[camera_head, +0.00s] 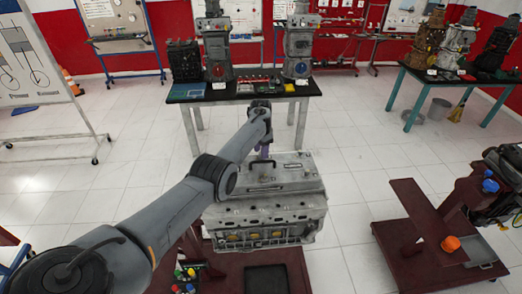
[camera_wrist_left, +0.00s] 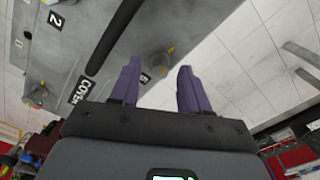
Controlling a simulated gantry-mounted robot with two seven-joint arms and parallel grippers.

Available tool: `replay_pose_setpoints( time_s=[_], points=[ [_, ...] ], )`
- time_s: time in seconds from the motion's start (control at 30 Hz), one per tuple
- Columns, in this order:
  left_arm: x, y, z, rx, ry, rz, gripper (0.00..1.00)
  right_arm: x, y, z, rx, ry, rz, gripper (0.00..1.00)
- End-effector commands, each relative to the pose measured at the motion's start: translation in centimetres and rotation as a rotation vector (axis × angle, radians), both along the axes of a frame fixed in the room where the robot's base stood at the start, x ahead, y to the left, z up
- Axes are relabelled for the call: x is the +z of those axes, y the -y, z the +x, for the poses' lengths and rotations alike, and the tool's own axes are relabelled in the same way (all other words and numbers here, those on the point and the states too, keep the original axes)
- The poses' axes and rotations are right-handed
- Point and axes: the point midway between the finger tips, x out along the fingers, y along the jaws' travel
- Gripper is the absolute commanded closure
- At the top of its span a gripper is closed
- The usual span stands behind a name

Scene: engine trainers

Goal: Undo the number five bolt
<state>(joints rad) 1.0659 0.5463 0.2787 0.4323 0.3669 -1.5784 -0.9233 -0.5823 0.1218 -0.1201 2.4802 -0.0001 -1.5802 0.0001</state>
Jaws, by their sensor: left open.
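The grey engine (camera_head: 265,215) stands on a dark red stand, with a flat grey cover (camera_head: 290,172) on top. My left gripper (camera_head: 264,152) is over the far edge of the cover. In the left wrist view, its two purple fingers (camera_wrist_left: 160,85) are apart, with nothing between them. A round bolt (camera_wrist_left: 160,64) on the cover shows just beyond the fingertips, in the gap between them. A small number label (camera_wrist_left: 145,77) beside it is partly hidden by a finger and cannot be read surely. Another bolt lies near the "2" label (camera_wrist_left: 57,20). My right gripper is not in view.
A dark handle (camera_wrist_left: 115,38) rises from the cover beside the fingers, near the "COVER" label (camera_wrist_left: 80,91). A black tray (camera_head: 266,279) lies in front of the engine. A dark table (camera_head: 245,92) with engine models stands behind.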

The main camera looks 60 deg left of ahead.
Motion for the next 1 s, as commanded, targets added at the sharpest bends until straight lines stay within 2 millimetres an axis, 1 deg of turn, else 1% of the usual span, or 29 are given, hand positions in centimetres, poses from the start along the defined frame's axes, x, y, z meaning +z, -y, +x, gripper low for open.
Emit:
replay_pose_setpoints(
  time_s=[0.33,0.37,0.63,0.67,1.0],
  points=[
    [-0.31,0.03,0.02,-0.001,0.0,0.0,0.54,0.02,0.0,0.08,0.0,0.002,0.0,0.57],
    [-0.31,0.03,0.02,0.0,0.0,0.0,0.57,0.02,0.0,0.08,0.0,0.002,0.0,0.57],
    [-0.3,0.03,0.01,-0.001,0.0,0.0,0.99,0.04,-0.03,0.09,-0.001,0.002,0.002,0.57],
    [-0.29,0.03,0.01,-0.001,0.0,0.0,1.0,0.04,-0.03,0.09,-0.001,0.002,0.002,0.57],
    [-0.25,0.04,0.01,0.032,0.0,-0.001,1.0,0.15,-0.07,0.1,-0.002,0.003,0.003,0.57]
  ],
)
